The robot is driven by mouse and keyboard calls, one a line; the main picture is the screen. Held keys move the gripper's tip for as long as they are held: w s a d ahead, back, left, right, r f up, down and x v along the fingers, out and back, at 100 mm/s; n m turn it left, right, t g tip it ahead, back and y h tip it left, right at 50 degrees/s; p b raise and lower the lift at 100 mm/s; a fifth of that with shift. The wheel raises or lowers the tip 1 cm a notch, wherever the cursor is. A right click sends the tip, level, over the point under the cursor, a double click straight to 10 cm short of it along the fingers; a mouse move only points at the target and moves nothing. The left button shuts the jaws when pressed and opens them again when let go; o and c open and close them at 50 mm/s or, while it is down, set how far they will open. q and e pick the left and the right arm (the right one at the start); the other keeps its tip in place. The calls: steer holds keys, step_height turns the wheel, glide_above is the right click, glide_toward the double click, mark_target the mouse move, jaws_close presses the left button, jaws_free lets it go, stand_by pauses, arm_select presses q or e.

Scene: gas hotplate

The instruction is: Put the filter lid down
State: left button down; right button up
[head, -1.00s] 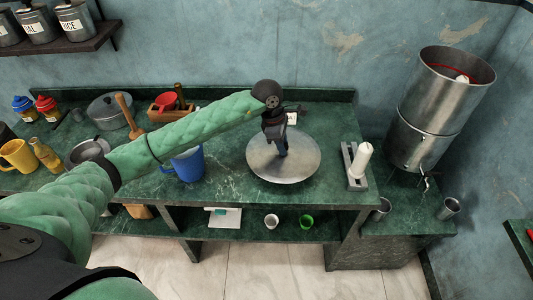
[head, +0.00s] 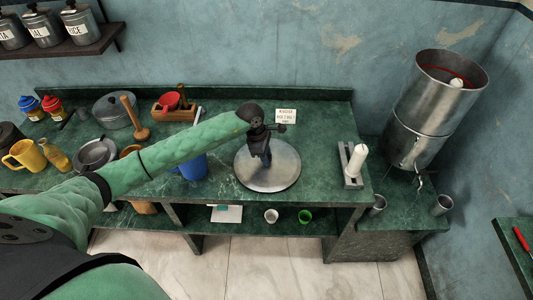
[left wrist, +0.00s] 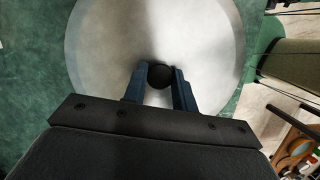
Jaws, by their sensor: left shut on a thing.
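The filter lid (head: 282,178) is a round, flat metal disc at the middle right of the green counter in the head view. It appears to lie on or just above the counter top. My left gripper (head: 265,160) is over its centre, pointing down. In the left wrist view the two fingers (left wrist: 160,82) are shut on the lid's round black knob (left wrist: 160,75), and the lid (left wrist: 205,50) fills most of the picture. The tall metal filter (head: 428,110) stands at the right with its top open. My right gripper is not in view.
A white candle-shaped piece in a grey stand (head: 354,165) is right of the lid. A blue mug (head: 193,167) is left, partly behind my arm. A small white sign (head: 286,115) stands behind. Metal cups (head: 442,205) stand below the filter. The counter's front edge is close to the lid.

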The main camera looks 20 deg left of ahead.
arm_select(q)
steer(key=shift+f, duration=0.15)
stand_by(0.4)
steer(key=c, duration=1.1)
jaws_free()
